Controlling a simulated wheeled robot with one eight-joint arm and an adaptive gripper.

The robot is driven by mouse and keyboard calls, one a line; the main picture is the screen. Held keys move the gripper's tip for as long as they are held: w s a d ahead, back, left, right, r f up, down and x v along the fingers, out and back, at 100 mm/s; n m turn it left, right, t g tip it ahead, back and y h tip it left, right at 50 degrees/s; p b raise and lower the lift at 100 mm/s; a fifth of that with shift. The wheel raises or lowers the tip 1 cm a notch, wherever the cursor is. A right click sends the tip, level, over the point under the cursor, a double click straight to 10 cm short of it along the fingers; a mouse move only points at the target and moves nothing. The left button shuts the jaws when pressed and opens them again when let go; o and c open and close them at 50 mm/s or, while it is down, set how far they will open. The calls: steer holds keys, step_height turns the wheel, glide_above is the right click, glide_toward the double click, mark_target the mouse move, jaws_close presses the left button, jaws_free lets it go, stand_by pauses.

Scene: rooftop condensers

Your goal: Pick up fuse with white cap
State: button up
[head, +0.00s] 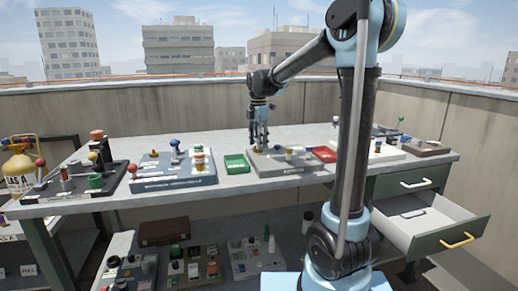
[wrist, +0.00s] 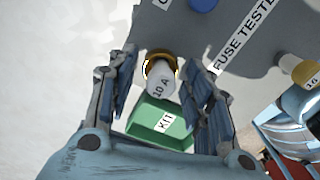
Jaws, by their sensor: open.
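My gripper (head: 261,147) is over the left end of the grey fuse tester (head: 268,169) on the bench, pointing down. In the wrist view its two fingers (wrist: 160,62) are open, one on each side of a fuse with a pale whitish cap (wrist: 161,82), marked 10 A. A brass ring shows at the fuse's far end, beside the fuse tester's edge (wrist: 225,25). I cannot tell whether either finger touches the fuse. Another fuse (wrist: 305,72), with a brass end and a pale label, is at the right of the wrist view.
A green kit tray (head: 236,164) sits just left of the tester; a red tray (head: 324,154) is to its right. Other boards with knobs and caps (head: 172,172) line the bench. A drawer (head: 425,222) stands open at right. The lower shelf holds more parts.

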jaws_close()
steer(key=shift+r, duration=0.1)
